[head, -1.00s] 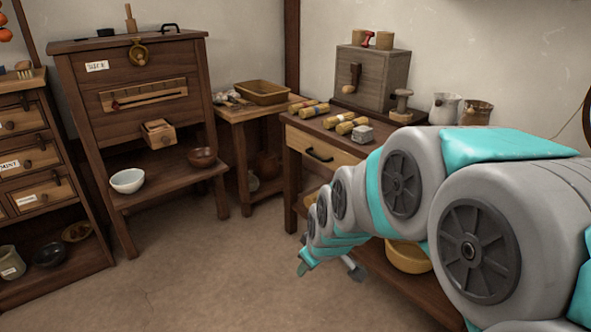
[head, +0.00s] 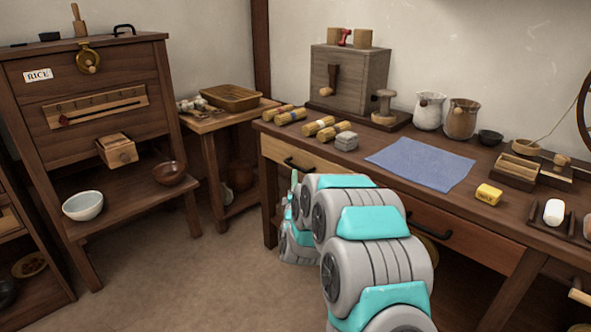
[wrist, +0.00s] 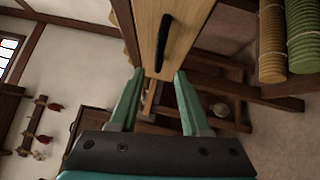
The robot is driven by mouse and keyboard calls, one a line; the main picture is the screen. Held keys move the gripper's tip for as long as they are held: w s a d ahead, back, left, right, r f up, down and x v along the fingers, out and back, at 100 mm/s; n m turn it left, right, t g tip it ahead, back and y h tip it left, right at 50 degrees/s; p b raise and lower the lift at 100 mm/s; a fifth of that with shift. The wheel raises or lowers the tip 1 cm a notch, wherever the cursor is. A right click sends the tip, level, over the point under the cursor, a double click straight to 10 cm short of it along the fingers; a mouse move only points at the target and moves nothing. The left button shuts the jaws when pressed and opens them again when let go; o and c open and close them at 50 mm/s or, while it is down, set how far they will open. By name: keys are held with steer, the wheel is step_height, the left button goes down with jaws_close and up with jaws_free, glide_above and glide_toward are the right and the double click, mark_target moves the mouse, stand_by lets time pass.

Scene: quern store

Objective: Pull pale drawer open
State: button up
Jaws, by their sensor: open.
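The pale drawer (head: 270,149) is in the left part of the long dark bench's front. It looks flush with the bench, with a black bar handle (head: 298,166). In the wrist view the pale drawer front (wrist: 148,22) runs up the top middle, and its black handle (wrist: 163,42) stands just beyond my fingertips. My gripper (wrist: 155,75) is open and empty, its two green fingers on either side of the handle's line but apart from it. In the head view my arm hides most of the gripper and the drawer's right part.
A darker drawer (head: 450,232) is to the right. A rice cabinet (head: 85,90) and a small side table (head: 215,121) stand left. Floor (head: 210,265) is clear between.

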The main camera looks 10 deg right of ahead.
mark_target(296, 167)
steer(key=shift+w+d+r, duration=0.15)
steer(key=shift+w+d, duration=0.05)
steer(key=shift+w, duration=1.1)
steer(key=shift+w+d+r, duration=0.2)
steer(key=shift+w, duration=1.05)
steer(key=shift+w+d+r, duration=0.15)
steer(key=shift+w+d, duration=0.05)
steer(key=shift+w, duration=1.1)
steer(key=shift+c, duration=0.2)
jaws_close()
